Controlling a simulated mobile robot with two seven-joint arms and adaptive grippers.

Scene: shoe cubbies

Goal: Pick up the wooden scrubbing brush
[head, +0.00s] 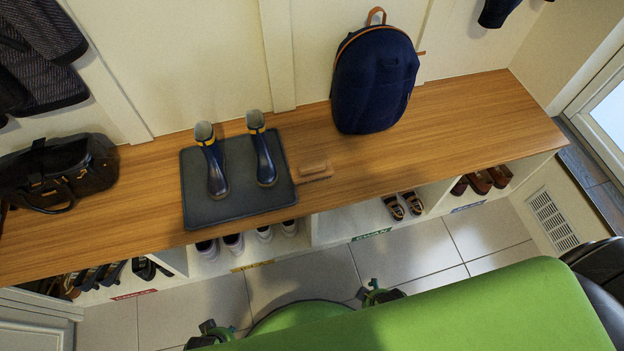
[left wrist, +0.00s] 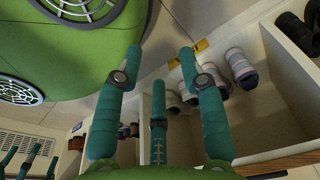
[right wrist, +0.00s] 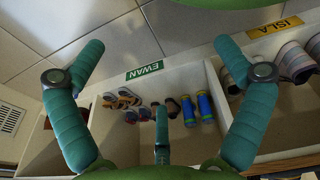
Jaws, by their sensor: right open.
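The wooden scrubbing brush (head: 314,170) lies on the wooden bench top (head: 470,120), beside the right edge of the dark mat (head: 235,205). It is a small brown block, close in colour to the bench. My left gripper (head: 210,332) is low in front of the bench, at the bottom of the head view; its fingers are spread and empty in the left wrist view (left wrist: 158,58). My right gripper (head: 373,293) is also below and in front of the bench, apart from the brush. Its fingers are spread and empty in the right wrist view (right wrist: 158,62). Neither wrist view shows the brush.
Blue boots (head: 262,160) stand on the mat, left of the brush. A navy backpack (head: 375,80) stands behind it to the right, and a black bag (head: 60,170) is at the far left. Cubbies with shoes (head: 234,243) lie under the bench. The bench's right part is clear.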

